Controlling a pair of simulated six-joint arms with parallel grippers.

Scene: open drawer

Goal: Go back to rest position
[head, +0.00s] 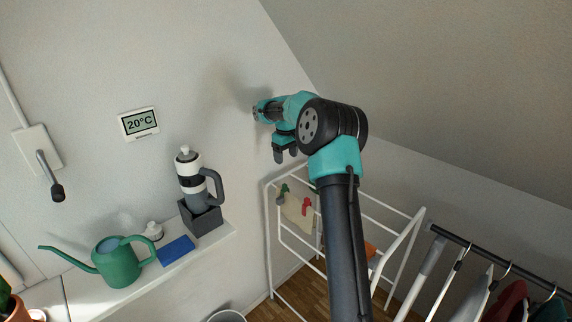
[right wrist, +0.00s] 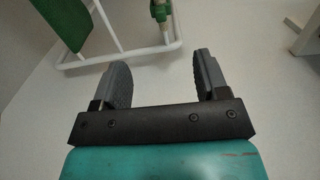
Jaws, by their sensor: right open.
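My right arm reaches up from the bottom of the head view, and its teal and black gripper (head: 285,155) hangs in the air near the wall, above the white drying rack. In the right wrist view the right gripper (right wrist: 162,85) has its two dark fingers apart, with nothing between them. My left gripper is in neither view.
The white drying rack (head: 268,225) holds a beige cloth (head: 297,211) with pegs. A shelf at left carries a green watering can (head: 118,262), a blue sponge (head: 176,250) and a bottle (head: 190,178) in a grey holder. A clothes rail (head: 470,243) stands at right.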

